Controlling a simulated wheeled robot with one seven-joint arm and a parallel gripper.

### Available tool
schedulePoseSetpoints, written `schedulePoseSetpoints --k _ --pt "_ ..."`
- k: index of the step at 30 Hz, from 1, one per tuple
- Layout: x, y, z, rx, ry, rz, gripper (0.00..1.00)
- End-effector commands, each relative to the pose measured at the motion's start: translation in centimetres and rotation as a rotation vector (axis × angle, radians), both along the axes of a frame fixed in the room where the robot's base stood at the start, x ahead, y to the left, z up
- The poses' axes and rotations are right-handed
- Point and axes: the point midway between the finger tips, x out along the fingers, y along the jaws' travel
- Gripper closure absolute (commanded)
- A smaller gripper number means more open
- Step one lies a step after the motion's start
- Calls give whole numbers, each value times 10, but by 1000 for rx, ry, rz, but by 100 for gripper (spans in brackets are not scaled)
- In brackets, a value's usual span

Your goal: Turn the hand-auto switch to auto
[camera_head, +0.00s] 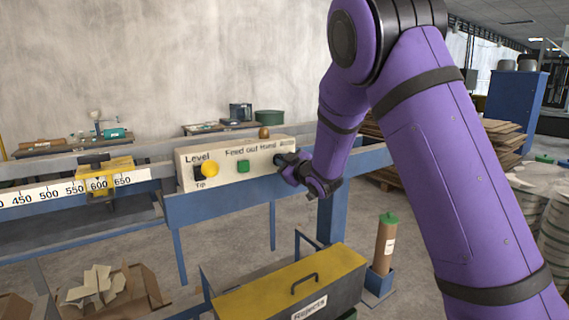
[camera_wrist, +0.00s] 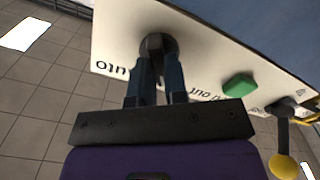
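The hand-auto switch (camera_wrist: 156,43) is a dark round knob on the white control panel (camera_head: 186,156). In the wrist view, part of its "Auto" label shows upside down to the left of the knob. My gripper (camera_wrist: 157,72) is at the knob, its two fingers close together on either side of the knob's dark handle, so it looks shut on it. The fingertips partly hide the handle, so its exact angle is hard to read. In the head view, my gripper (camera_head: 288,165) covers the switch at the panel's right end.
Left of the switch are a green button (camera_head: 243,166) and a yellow knob (camera_head: 210,169). A brown knob (camera_head: 264,133) stands on the panel top. A blue frame (camera_head: 230,198) runs below. A yellow-lidded Rejects box (camera_head: 291,282) stands in front. Floor right of the frame is partly free.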

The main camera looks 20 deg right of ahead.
Motion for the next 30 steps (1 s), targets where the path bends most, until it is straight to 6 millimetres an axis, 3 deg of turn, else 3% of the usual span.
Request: schedulePoseSetpoints --k 14,30 --pt "0 -1 0 56 18 0 100" --pt "0 -3 1 475 153 -2 100"
